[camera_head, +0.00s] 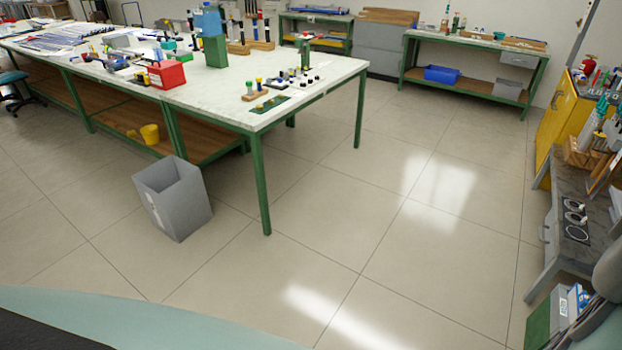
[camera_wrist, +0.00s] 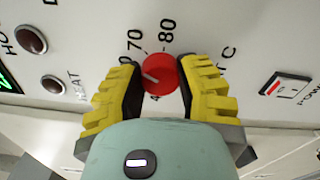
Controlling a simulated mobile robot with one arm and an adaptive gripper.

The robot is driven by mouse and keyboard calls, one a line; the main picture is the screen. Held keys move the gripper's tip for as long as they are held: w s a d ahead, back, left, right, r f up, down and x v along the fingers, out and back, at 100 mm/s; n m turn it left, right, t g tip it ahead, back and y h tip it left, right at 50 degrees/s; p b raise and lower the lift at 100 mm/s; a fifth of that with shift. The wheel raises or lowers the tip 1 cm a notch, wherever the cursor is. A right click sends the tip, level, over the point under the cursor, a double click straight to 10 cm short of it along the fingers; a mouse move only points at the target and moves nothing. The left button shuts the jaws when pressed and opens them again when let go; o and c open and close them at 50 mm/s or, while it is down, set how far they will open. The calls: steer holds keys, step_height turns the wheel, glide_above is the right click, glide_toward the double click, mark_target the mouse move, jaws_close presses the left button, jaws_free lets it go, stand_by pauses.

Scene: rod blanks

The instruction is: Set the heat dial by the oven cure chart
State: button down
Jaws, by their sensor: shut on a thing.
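A red round dial (camera_wrist: 160,73) with a white pointer mark is on a pale panel in the wrist view. Its mark lies on the dial's left side, toward the picture's left. Numbers 70 and 80 are printed above it; other numbers around it are partly hidden. My gripper (camera_wrist: 160,84) has its yellow fingers with black pads on both sides of the dial and is shut on it. The cure chart cannot be made out in either view, and my gripper does not show in the head view.
The panel also has a HEAT lamp (camera_wrist: 53,85), another dark red lamp (camera_wrist: 31,40) and a POWER switch (camera_wrist: 287,86). In the head view, a grey bin (camera_head: 174,204) stands beside the long worktable (camera_head: 330,75). The floor to its right is clear.

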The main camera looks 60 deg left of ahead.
steer(key=shift+s+f+m+b, duration=0.1)
steer(key=shift+f+m+b, duration=0.1)
steer(key=shift+m+b, duration=1.2)
steer(key=shift+m, duration=0.4)
steer(key=c, duration=0.6)
jaws_free()
steer(key=shift+d+r, duration=0.1)
steer(key=shift+o, duration=0.2)
steer(key=v, duration=1.2)
